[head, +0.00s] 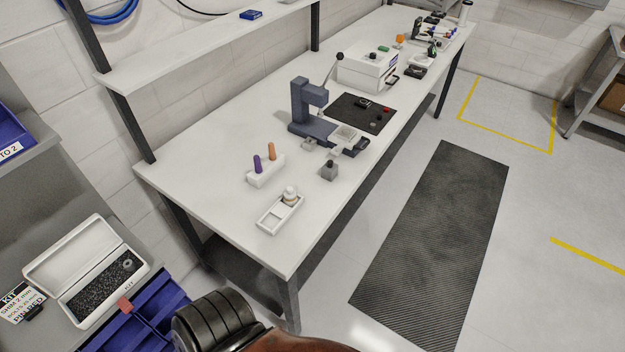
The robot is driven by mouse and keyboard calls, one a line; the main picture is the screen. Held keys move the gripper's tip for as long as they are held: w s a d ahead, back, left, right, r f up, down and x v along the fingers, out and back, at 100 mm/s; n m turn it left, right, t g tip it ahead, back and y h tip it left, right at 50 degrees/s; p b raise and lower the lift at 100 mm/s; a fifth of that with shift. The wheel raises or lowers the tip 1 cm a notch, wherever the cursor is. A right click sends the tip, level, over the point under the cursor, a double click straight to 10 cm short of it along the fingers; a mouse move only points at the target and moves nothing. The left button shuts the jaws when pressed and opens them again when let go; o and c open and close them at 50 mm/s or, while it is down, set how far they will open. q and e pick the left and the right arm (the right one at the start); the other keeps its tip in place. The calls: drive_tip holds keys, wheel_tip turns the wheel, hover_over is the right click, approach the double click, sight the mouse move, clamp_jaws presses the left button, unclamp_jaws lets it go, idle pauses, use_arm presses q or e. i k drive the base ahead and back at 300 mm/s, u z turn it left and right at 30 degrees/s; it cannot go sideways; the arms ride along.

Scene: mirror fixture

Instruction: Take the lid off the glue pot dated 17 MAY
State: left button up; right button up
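A small white pot with a pale, beige-topped cap (290,194) stands in a white two-compartment tray (268,226) near the front corner of the workbench. It may be a glue pot, but no date can be read on it. Its cap appears to be on. A small grey block-like item with a dark knob (329,171) stands behind it to the right; I cannot tell what it is. No 17 MAY label is legible anywhere. Neither of my grippers is in view.
The long white workbench (215,150) carries a holder with purple and orange handles (265,172), a blue-grey press (312,112), a black mat (345,108) and a white box (366,70). A parts case (75,262) and blue bins (150,318) lie at lower left.

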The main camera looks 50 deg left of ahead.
sight(289, 193)
drive_tip(key=i, duration=3.1)
drive_tip(key=u, duration=3.8)
